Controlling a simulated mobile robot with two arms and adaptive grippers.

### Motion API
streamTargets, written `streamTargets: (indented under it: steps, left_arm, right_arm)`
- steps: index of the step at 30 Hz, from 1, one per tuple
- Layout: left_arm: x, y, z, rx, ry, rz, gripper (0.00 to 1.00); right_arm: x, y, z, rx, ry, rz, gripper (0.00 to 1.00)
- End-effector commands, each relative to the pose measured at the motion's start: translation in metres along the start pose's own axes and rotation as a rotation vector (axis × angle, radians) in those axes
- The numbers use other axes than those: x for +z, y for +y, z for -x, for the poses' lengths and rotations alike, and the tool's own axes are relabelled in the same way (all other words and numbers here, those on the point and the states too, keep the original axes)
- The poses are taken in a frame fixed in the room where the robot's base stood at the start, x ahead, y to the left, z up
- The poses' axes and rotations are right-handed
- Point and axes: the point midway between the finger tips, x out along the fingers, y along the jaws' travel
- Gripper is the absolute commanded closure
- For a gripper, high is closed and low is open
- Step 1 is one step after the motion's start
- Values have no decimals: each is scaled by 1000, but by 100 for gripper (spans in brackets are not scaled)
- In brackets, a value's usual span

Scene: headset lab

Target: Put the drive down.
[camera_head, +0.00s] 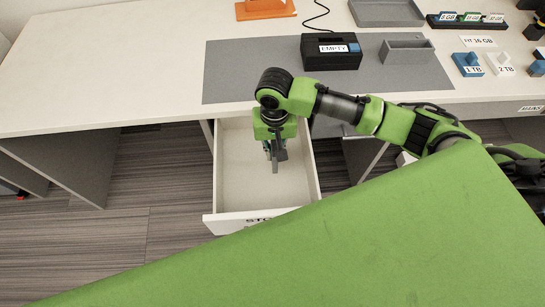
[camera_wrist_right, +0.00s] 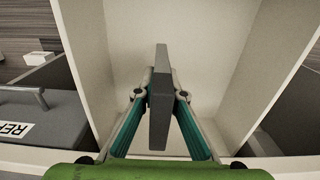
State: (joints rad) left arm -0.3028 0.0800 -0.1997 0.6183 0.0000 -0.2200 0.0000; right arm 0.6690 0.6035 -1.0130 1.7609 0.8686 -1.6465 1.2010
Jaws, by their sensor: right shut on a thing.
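My right gripper (camera_head: 275,158) points down into an open white drawer (camera_head: 232,197) under the desk. It is shut on the drive, a thin dark grey slab (camera_wrist_right: 160,100) held upright between the two fingers. In the head view the drive (camera_head: 282,168) shows at the fingertips, inside the drawer's outline. The drawer is otherwise bare, and its floor shows around the drive in the wrist view (camera_wrist_right: 205,60). I cannot tell whether the drive touches the floor. My left gripper is not in view.
On the desk's grey mat (camera_head: 230,75) stand a black box labelled EMPTY (camera_head: 332,52) and a grey open tray (camera_head: 406,51). Blue and white drives (camera_head: 468,64) lie at the right. Another drawer front with a handle (camera_wrist_right: 40,110) is beside the open drawer.

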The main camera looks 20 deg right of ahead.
Motion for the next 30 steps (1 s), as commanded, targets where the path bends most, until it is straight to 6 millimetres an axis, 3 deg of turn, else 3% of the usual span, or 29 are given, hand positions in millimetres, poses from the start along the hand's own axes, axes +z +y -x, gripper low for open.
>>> streamTargets:
  steps: [8,19,20,21,30]
  left_arm:
    - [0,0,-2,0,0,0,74]
    - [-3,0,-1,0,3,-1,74]
    - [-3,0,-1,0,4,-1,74]
    - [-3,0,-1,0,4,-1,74]
    - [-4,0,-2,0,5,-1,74]
  right_arm:
    - [1,1,-35,2,-2,2,100]
    - [1,0,-38,0,-1,2,100]
    - [1,0,-38,0,-1,2,82]
    - [1,0,-38,0,-1,2,73]
    - [0,0,-38,1,0,2,73]
